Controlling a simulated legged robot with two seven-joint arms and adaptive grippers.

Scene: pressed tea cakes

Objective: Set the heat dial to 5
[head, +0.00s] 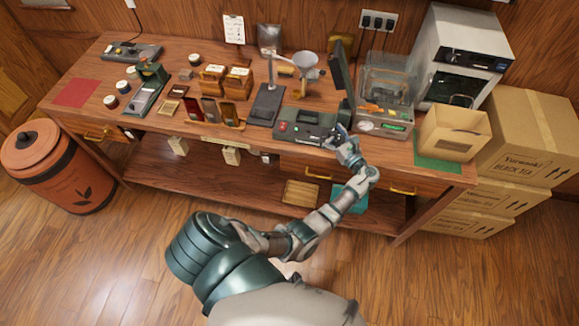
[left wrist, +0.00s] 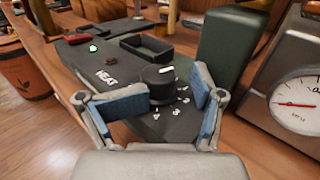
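The black heat dial (left wrist: 158,83) has a white pointer mark on its top and stands on a dark control unit marked HEAT (left wrist: 108,80). Small white numbers lie around its right and near sides, too small to read surely. My left gripper (left wrist: 173,96) is open, with one blue-padded finger on each side of the dial; whether either pad touches it I cannot tell. In the head view the left gripper (head: 343,134) is at the right end of the control unit (head: 303,126), and the dial is hidden there. My right gripper is not in view.
A dark green upright block (left wrist: 230,50) stands just beyond the dial. A scale with a round gauge (left wrist: 300,103) is close on the right. The unit has a green light (left wrist: 93,48), a dark red button and an open black tray (left wrist: 146,47). Wooden boxes (head: 237,83) stand farther left.

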